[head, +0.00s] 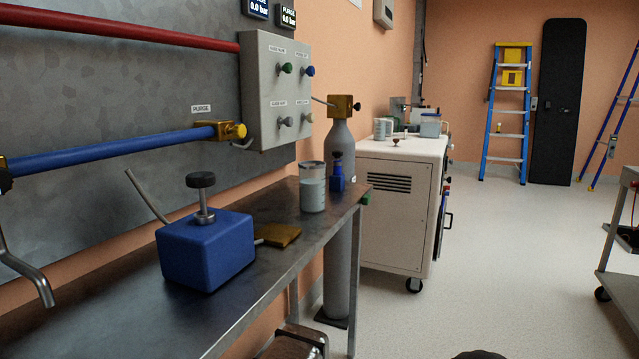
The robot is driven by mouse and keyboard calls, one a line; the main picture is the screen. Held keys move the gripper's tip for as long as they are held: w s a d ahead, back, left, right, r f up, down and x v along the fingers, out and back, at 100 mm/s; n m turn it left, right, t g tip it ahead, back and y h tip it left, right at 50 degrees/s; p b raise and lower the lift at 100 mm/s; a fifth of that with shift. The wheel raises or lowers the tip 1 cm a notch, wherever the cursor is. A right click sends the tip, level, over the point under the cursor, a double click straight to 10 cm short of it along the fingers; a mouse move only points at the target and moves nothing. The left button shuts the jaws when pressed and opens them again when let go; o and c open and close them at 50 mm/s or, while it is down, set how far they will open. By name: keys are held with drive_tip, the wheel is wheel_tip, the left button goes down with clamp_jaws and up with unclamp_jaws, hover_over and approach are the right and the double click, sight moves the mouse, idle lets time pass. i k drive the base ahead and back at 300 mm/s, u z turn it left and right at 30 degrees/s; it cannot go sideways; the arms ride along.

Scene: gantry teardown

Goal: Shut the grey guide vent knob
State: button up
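A pale grey panel box (262,85) is fixed to the wall at the left, above the bench. It carries green, blue and grey knobs, each under a small label. The grey knob (286,121) at the panel's lower left sits under a label that seems to read guide vent, though the print is tiny. Another, paler knob (308,117) is at the lower right. I cannot tell from this distance whether the grey knob is open or shut. My gripper is not in view.
A gas cylinder (340,150) and white cabinet (395,200) stand beyond. Open floor (510,270) lies right.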

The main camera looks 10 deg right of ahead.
sight(289, 122)
drive_tip(key=z, duration=0.75)
drive_tip(key=i, duration=1.35)
drive_tip(key=u, duration=0.5)
